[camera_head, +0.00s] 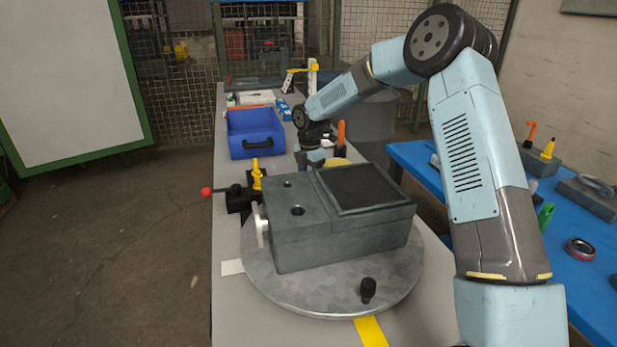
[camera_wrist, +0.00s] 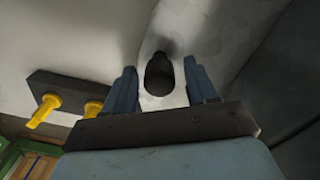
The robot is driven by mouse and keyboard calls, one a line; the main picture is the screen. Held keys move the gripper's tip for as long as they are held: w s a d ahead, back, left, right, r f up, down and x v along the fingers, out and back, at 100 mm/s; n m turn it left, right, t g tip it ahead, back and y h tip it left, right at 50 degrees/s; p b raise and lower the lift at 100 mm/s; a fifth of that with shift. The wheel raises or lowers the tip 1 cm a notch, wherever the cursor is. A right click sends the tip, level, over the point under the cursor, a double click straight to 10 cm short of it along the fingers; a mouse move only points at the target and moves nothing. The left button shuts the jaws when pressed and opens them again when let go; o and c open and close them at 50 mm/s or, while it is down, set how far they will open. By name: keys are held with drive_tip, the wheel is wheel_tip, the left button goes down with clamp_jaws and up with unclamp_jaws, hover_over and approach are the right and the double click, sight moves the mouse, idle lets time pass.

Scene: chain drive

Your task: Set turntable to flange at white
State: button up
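The round grey turntable (camera_head: 320,295) carries a dark grey housing (camera_head: 335,240). A pale flange (camera_head: 261,224) sits on the housing's left side and faces left, near the white strip (camera_head: 232,267) on the table. A yellow strip (camera_head: 371,331) lies at the front. A black knob (camera_head: 368,290) stands on the turntable's near rim. My gripper (camera_head: 314,160) is behind the housing, its fingertips hidden in the head view. In the wrist view my gripper (camera_wrist: 161,85) is open, with another black knob (camera_wrist: 159,76) between its fingers and visible gaps on both sides.
A black fixture with a yellow peg (camera_head: 257,175) and a red-tipped lever (camera_head: 207,191) stands left of the housing. A blue bin (camera_head: 256,133) is farther back. A blue bench (camera_head: 575,235) with tools is at right. The wrist view shows yellow pegs (camera_wrist: 45,110) at left.

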wheel_tip(320, 180, up, 14)
drive_tip(key=shift+f, duration=0.15)
idle(0.7)
